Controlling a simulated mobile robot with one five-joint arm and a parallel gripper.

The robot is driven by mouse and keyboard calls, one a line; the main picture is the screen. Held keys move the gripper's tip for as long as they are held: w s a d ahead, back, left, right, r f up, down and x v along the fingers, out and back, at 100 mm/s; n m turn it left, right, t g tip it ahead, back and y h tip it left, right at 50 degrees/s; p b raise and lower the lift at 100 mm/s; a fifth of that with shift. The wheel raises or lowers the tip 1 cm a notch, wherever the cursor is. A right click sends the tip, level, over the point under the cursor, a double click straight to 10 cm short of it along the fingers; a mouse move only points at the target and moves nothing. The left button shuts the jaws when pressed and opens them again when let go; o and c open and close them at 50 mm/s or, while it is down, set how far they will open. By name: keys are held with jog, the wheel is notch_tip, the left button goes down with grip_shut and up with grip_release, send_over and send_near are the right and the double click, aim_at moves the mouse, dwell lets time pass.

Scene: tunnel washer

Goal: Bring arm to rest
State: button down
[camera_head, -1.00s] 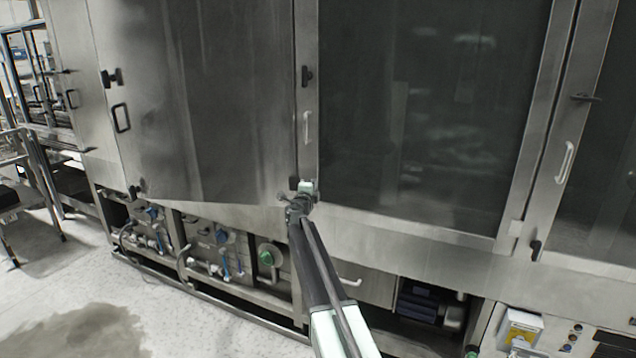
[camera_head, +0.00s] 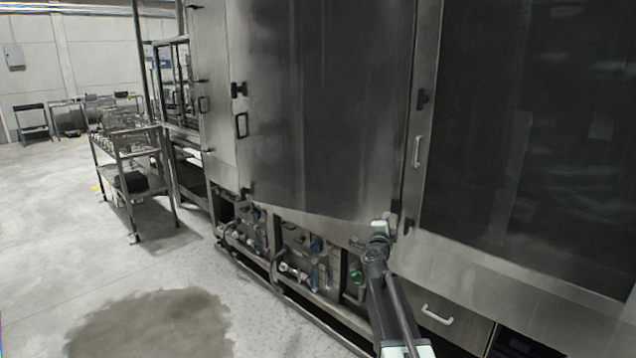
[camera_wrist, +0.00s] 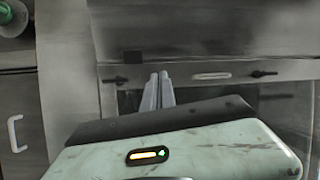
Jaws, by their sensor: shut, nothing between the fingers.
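My arm reaches forward from the lower right of the head view, with my gripper (camera_head: 388,222) at its far end in front of the lower edge of the washer (camera_head: 325,110). I cannot tell from the head view whether it touches the metal. In the wrist view, the fingers of my gripper (camera_wrist: 158,90) lie close together beyond the pale green housing, shut and empty. Steel panels and a handle (camera_wrist: 211,76) show behind them.
A metal cart (camera_head: 128,160) with items on its shelves stands at the left. Pipes and valves (camera_head: 310,265) run under the washer. A dark wet patch (camera_head: 150,325) lies on the otherwise clear floor. A drawer handle (camera_head: 438,315) is right of my arm.

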jog(key=s+a+f+n+y, duration=0.1)
jog(key=s+a+n+y, duration=0.1)
jog(key=a+n+y, duration=0.25)
jog(key=s+a+f+n+y, duration=0.2)
jog(key=s+a+n+y, duration=0.15)
jog(key=a, duration=0.25)
jog(key=s+a+f+n+g+y, duration=0.3)
jog(key=s+a+f+n+g, duration=0.2)
jog(key=s+a+f+n, duration=0.3)
jog(key=s+d+f+n+g+h, duration=0.1)
jog(key=s+f+g, duration=0.3)
jog(key=s, duration=0.4)
jog(key=s+d+f+n+g+h, duration=0.1)
jog(key=s+d+f+g, duration=0.3)
jog(key=s, duration=0.5)
jog(key=s+d+f+n+g+h, duration=0.1)
jog(key=s+d+f+g+h, duration=0.1)
jog(key=s+f, duration=0.4)
jog(key=s+d+g, duration=0.1)
jog(key=s+g, duration=0.1)
jog(key=shift+s+f+n+g, duration=0.2)
jog(key=shift+s+n+g, duration=0.1)
jog(key=shift+n+g, duration=0.1)
